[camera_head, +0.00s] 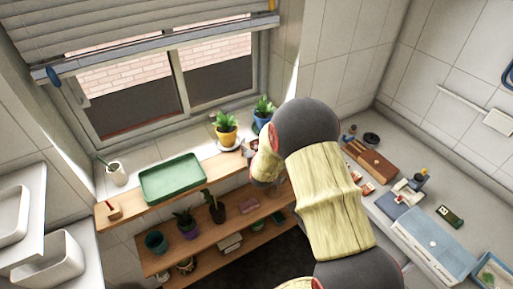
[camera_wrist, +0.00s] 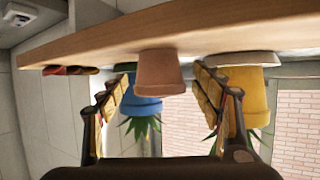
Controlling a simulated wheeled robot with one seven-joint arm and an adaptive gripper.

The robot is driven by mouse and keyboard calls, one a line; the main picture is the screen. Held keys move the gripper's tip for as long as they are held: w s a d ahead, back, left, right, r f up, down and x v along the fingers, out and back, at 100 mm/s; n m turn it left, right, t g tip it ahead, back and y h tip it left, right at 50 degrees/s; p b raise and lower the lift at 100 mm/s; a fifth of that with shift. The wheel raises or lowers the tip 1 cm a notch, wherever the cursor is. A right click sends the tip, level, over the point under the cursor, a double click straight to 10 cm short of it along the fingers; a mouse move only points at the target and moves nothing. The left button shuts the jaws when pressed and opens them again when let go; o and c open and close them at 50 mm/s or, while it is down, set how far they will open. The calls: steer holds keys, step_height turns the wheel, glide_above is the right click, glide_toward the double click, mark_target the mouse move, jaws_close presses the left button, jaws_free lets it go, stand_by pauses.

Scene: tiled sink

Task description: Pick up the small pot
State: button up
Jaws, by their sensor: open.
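The wrist view is upside down. In it a small, plain terracotta pot (camera_wrist: 159,70) stands upright on the wooden shelf edge. My gripper (camera_wrist: 163,84) is open, with one finger on each side of the pot in the picture. No finger visibly touches the pot, and the depth between them is hard to judge. In the head view my arm covers most of the gripper, and I cannot clearly make out the small pot there.
A yellow pot with a plant (camera_head: 226,138) stands left of my arm, and a blue pot (camera_head: 262,119) stands behind. They flank the small pot closely in the wrist view. A green tray (camera_head: 172,180) lies on the sill shelf (camera_head: 140,207). Lower shelves hold several plants.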

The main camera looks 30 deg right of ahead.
steer(key=shift+c, duration=0.4)
steer(key=c, duration=1.1)
steer(key=shift+r, duration=0.1)
steer(key=shift+c, duration=0.5)
